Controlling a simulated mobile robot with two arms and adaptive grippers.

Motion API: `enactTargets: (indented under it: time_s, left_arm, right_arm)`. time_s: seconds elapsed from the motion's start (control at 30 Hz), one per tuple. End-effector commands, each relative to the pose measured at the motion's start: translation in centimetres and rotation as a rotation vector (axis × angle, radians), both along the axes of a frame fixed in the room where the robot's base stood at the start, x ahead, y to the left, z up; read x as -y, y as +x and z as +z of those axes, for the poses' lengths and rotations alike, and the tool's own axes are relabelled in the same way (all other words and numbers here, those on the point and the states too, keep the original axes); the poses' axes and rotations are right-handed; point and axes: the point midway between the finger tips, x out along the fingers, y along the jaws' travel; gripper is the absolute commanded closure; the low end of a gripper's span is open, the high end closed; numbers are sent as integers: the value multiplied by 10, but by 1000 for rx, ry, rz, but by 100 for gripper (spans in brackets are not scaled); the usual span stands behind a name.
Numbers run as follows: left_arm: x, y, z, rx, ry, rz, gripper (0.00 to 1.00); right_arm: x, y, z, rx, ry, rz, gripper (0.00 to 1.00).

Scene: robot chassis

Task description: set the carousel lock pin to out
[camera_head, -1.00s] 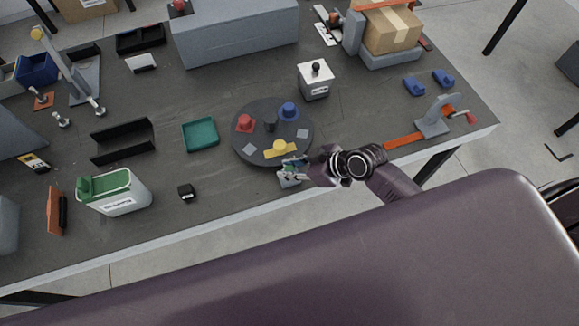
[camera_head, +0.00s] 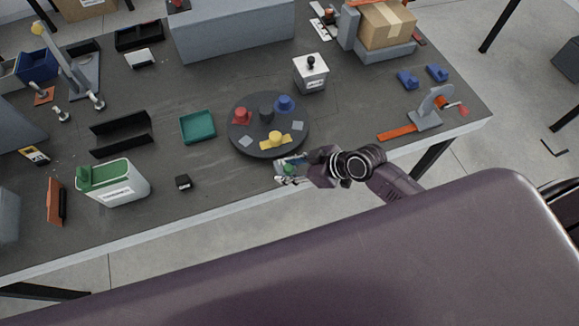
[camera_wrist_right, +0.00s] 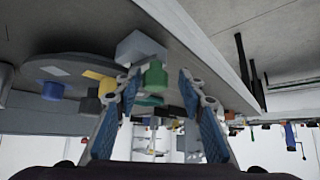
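The carousel (camera_head: 240,142) is a dark round disc on the table with red, blue, yellow and dark pieces on it. A green knob (camera_head: 290,169), which looks like the lock pin, is at its front edge. In the right wrist view the green knob (camera_wrist_right: 155,77) sticks out of a grey block (camera_wrist_right: 140,46) beside the carousel (camera_wrist_right: 63,84). My right gripper (camera_head: 287,173) is open at that edge. In the right wrist view its blue-padded fingers (camera_wrist_right: 158,82) stand on either side of the knob, with gaps. My left gripper is not in view.
A teal tray (camera_head: 184,136) and a small black block (camera_head: 183,182) lie left of the carousel. A white box with a black knob (camera_head: 311,78) stands behind it. The table's front edge runs just below my gripper.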

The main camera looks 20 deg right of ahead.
Motion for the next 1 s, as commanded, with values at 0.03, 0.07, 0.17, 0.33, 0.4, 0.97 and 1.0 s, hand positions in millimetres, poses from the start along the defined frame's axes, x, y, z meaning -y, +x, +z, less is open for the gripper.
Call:
enactTargets:
  time_s: [0.03, 0.07, 0.17, 0.33, 0.4, 0.97, 1.0]
  left_arm:
    - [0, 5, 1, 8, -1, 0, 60]
    - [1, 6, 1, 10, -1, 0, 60]
    - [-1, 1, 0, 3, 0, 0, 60]
    - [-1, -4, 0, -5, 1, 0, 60]
    - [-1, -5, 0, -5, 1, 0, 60]
    - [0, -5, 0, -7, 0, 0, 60]
    - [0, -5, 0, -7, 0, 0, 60]
  right_arm:
    - [0, 1, 1, 3, 0, -1, 64]
    - [0, 1, 1, 3, 0, -1, 64]
    - [1, 2, 1, 4, 0, -1, 64]
    - [7, -2, 8, 7, -3, -1, 64]
    - [12, -7, 14, 6, -5, -1, 64]
    - [59, -55, 80, 1, -4, -1, 64]
    - [60, -56, 83, 3, -2, -1, 64]
